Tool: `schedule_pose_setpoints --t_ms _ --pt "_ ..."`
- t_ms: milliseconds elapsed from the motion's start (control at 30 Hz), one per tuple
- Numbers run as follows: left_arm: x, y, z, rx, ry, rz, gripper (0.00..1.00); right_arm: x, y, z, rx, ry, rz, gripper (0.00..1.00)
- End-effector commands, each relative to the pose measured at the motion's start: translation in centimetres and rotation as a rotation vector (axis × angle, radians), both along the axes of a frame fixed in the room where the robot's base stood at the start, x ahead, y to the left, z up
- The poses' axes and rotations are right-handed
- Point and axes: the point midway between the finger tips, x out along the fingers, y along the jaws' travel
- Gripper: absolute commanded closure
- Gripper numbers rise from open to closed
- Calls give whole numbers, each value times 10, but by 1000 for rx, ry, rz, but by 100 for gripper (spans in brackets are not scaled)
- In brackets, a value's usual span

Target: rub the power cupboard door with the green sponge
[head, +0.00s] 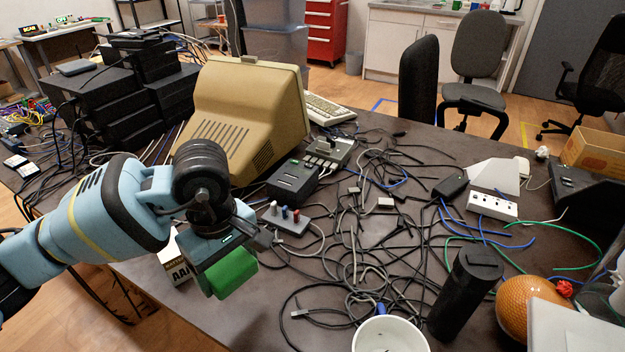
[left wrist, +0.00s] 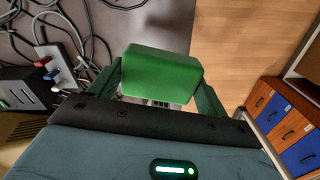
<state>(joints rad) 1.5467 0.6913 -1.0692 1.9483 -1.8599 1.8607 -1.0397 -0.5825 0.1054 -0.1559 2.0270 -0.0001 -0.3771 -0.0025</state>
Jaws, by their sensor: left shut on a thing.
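My left gripper (head: 226,262) is shut on the green sponge (head: 236,274) and holds it over the near left edge of the cluttered table. In the left wrist view, the green sponge (left wrist: 162,73) sits between the two fingers, with bare floor and the table edge beyond it. It touches nothing else that I can see. I cannot make out a power cupboard door in either view. My right gripper is not in view.
The dark table (head: 310,262) carries tangled cables, a beige monitor (head: 245,108), a power strip (head: 286,219), a white bucket (head: 390,336) and a black cylinder (head: 463,292). A drawer unit (left wrist: 286,122) with orange and blue fronts stands beyond open floor in the left wrist view.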

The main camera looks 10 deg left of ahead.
Motion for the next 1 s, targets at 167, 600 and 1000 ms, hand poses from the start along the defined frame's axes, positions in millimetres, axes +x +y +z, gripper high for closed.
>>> schedule_pose_setpoints --t_ms 167,600,1000 --pt "-2 10 6 1 0 -333 42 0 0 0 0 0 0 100" --pt "-6 24 17 0 -1 -934 42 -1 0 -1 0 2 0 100" --pt "-6 25 17 0 -1 -983 42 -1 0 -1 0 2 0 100"
